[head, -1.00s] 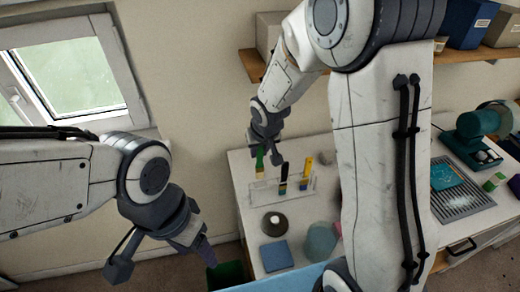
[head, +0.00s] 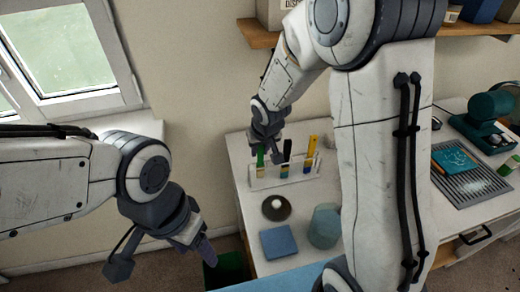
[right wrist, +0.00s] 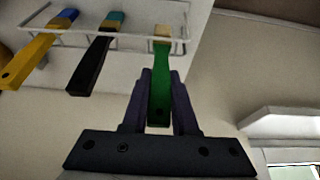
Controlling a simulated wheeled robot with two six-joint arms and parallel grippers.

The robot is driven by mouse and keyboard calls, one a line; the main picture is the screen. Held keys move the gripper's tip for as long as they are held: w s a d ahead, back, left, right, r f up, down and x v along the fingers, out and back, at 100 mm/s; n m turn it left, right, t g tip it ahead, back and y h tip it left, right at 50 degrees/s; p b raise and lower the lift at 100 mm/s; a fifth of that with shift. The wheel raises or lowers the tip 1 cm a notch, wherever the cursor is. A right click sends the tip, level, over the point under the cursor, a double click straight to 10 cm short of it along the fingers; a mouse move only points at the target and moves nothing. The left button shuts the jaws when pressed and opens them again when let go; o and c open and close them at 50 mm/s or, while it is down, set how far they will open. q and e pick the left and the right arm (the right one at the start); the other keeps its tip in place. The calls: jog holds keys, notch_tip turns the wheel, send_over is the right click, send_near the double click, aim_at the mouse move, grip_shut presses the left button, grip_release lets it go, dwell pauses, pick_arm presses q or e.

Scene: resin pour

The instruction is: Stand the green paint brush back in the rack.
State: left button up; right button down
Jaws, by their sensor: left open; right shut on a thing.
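The green paint brush (head: 260,159) is upright in my right gripper (head: 268,150), at the left end of the white wire rack (head: 306,183). In the right wrist view, the gripper (right wrist: 161,78) is shut on the brush's green handle (right wrist: 159,98). The brush's pale lower end (right wrist: 162,34) is at the rack's wire frame (right wrist: 205,42). I cannot tell whether it rests on the rack's base. My left gripper (head: 163,262) is open and empty, away at the lower left, off the table.
A black-handled brush (head: 286,150) and a yellow-handled brush (head: 312,147) stand in the rack beside the green one. A round dark dish (head: 268,213), a blue block (head: 279,243) and a teal cup (head: 325,228) are in front. A green bin (head: 228,268) is at lower left.

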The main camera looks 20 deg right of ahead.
jog(key=shift+f+b, duration=0.35)
jog(key=shift+f, duration=0.3)
jog(key=shift+c, duration=0.6)
grip_release()
jog(key=shift+r, duration=0.1)
jog(key=shift+r+p, duration=3.55)
jog(key=shift+r, duration=0.45)
jog(key=s+a+r+n+g, duration=0.1)
jog(key=s+a+n, duration=0.1)
jog(key=s, duration=0.7)
jog(key=s+a+r+n+g+b, duration=0.1)
jog(key=s+a+r+n+g, duration=0.1)
jog(key=s, duration=0.8)
jog(key=s+a+r+n+g+y, duration=0.1)
jog(key=s+a+r+n, duration=0.1)
jog(key=s+a, duration=0.3)
jog(key=s+n, duration=0.1)
jog(key=s, duration=0.3)
jog(key=shift+s+a+g+b, duration=0.15)
jog(key=shift+g+b, duration=0.15)
jog(key=shift+b, duration=0.05)
